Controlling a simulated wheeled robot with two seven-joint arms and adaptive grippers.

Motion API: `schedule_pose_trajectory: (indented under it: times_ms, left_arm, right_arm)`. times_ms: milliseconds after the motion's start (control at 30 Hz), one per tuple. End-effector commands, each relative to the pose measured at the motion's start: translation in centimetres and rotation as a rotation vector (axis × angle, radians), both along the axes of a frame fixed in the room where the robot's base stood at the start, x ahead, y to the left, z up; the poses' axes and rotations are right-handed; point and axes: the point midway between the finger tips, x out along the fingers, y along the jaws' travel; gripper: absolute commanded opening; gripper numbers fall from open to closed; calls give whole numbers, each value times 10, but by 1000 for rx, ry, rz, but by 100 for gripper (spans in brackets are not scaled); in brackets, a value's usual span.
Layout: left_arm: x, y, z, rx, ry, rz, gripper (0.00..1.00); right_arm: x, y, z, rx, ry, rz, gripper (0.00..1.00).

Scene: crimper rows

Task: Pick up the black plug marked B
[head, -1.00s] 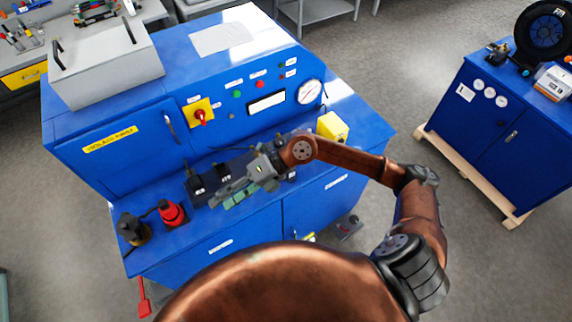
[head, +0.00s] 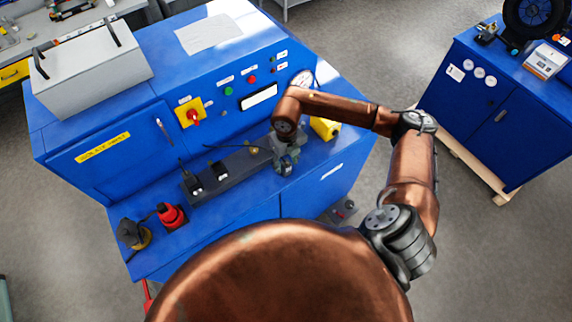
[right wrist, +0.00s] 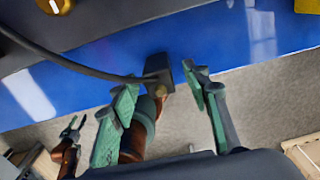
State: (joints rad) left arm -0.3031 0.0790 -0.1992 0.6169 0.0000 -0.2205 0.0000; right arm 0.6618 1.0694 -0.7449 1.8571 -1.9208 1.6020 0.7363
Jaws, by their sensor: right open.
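My right gripper (head: 287,165) is over the right end of a dark strip (head: 245,161) on the blue bench. In the right wrist view its green-padded fingers (right wrist: 165,105) are spread apart. A black plug (right wrist: 157,68) with a dark cable shows between the fingertips, with a gap to the right finger; contact on the left is unclear. Its marking is not readable. Two other black plugs, one at the left (head: 193,184) and one beside it (head: 222,171), stand on the strip. What seems to be my left gripper (right wrist: 73,127) appears small in the right wrist view.
A red plug-like part (head: 170,214) and a black round part (head: 130,234) stand at the ledge's left. A yellow block (head: 325,128) sits just right of my gripper. The ledge's front edge is close.

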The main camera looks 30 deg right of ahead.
Motion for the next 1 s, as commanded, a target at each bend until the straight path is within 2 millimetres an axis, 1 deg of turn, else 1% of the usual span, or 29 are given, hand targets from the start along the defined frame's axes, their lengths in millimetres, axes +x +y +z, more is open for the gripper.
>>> schedule_pose_trajectory:
  times_ms: [33,100,200,433,1000]
  left_arm:
    - [1,0,6,1,-1,0,40]
    - [2,1,8,1,-3,0,40]
    - [4,1,9,1,-5,-1,40]
    - [6,1,8,1,-7,-2,40]
    - [6,1,9,0,-8,-2,40]
  right_arm:
    - [0,1,-5,2,3,-1,44]
    - [0,1,-13,2,1,0,44]
    - [1,1,-19,2,-1,1,44]
    - [1,1,-21,2,-1,3,43]
    - [1,2,-20,2,-1,3,4]
